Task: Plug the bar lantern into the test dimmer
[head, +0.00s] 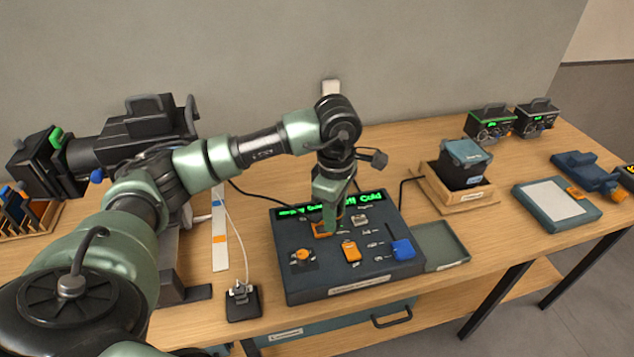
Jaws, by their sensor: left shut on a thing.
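A large black lantern (130,145) stands at the left against the wall, partly behind my left arm. A small black block (243,304) with metallic parts on top sits at the table's front edge, and a thin white cable rises from it. I cannot tell whether this is the lantern's plug. Two small black boxes with green displays, perhaps dimmers, stand at the back right, one nearer (490,124) and one farther (537,117). My left gripper (328,228) points down over the fader desk (300,278), shut on what seems an orange fader cap. My right gripper is not in view.
The desk has orange and blue caps and a lit green display (330,203). A green tray (440,245) adjoins it. A dark box in a wooden holder (455,190) and a pale-topped pad (556,203) stand right. A striped strip (219,240) lies left of the desk.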

